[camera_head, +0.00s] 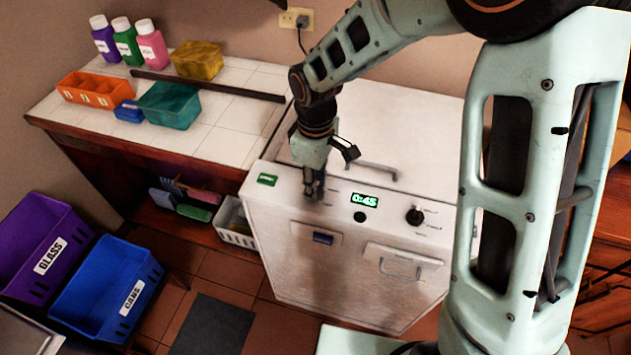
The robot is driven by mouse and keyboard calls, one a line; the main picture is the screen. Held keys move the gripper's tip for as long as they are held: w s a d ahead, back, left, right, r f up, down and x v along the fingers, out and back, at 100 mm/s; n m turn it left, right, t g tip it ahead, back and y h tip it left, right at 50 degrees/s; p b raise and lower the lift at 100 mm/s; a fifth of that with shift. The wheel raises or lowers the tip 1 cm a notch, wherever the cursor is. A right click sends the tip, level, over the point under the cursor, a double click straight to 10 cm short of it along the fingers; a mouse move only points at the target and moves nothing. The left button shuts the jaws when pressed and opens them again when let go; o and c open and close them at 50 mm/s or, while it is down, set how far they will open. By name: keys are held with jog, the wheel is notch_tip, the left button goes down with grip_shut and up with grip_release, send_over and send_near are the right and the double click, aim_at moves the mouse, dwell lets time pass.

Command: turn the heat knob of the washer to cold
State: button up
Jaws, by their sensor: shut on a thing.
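The white washer (340,272) stands in the middle, with a control panel along its top front edge. My gripper (314,192) points down at the left part of this panel and is shut on a knob there, taken as the heat knob. The fingers hide that knob, so its setting cannot be read. A black knob (414,215) with small marks around it is free at the panel's right. A green display (365,200) reading 0:45 and a round black button (360,217) lie between them.
The washer's lid handle (372,171) rises behind the panel. A tiled counter (228,140) at left holds bottles (124,41) and several bins. Purple (38,245) and blue (105,288) crates stand at lower left. A dark mat (212,328) lies on the floor.

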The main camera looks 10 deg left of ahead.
jog(key=shift+n, duration=0.6)
jog(key=o, duration=1.2)
jog(key=shift+c, duration=0.2)
jog(key=shift+r, duration=0.15)
notch_tip(320, 180, up, 12)
